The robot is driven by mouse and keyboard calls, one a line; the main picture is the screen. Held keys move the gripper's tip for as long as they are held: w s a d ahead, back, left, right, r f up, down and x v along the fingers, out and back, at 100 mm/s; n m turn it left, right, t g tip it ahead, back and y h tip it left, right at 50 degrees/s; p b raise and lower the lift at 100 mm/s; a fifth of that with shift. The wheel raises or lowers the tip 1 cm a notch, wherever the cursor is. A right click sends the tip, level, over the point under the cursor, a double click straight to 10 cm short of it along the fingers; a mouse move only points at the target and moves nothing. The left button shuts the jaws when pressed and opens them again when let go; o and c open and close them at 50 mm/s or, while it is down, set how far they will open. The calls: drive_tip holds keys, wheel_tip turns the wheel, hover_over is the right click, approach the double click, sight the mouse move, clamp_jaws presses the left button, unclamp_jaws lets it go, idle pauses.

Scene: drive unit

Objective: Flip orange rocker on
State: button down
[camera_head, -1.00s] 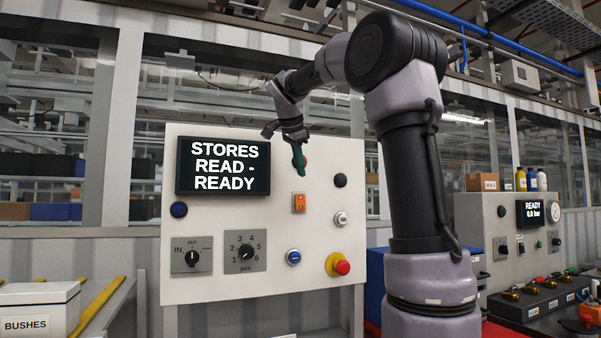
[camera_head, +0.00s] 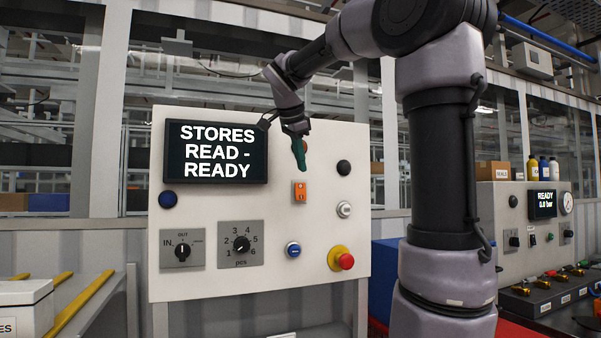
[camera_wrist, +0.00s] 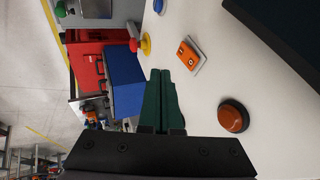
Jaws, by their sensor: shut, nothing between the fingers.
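The orange rocker (camera_head: 300,190) sits on a small light plate on the cream panel (camera_head: 215,285), below an orange round button or lamp that my gripper partly hides in the head view. In the wrist view the rocker (camera_wrist: 188,55) lies ahead and right of the fingertips, with white marks on its face. My gripper (camera_head: 300,166) has green fingers, shut together and empty, in front of the panel just above the rocker. The fingers (camera_wrist: 160,75) also show in the wrist view, apart from the rocker. The orange round button (camera_wrist: 233,117) is to their right.
A black button (camera_head: 344,168), a grey button (camera_head: 344,209), a blue button (camera_head: 293,249) and a red mushroom button (camera_head: 345,261) surround the rocker. A display (camera_head: 216,152) reads "STORES READ - READY". Two rotary knobs are below it.

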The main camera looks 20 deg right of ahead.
sight(300, 191)
drive_tip(key=x, duration=0.3)
drive_tip(key=w+x, duration=0.1)
drive_tip(key=x, duration=0.2)
drive_tip(key=w+r+x, duration=0.1)
drive_tip(key=x, duration=0.3)
drive_tip(key=shift+w+a+f, duration=0.1)
drive_tip(key=shift+a, duration=0.15)
drive_tip(key=shift+w, duration=0.55)
drive_tip(key=shift+w+f, duration=0.3)
drive_tip(key=shift+w, duration=0.05)
drive_tip(key=shift+r, duration=0.2)
drive_tip(key=shift+r, duration=0.75)
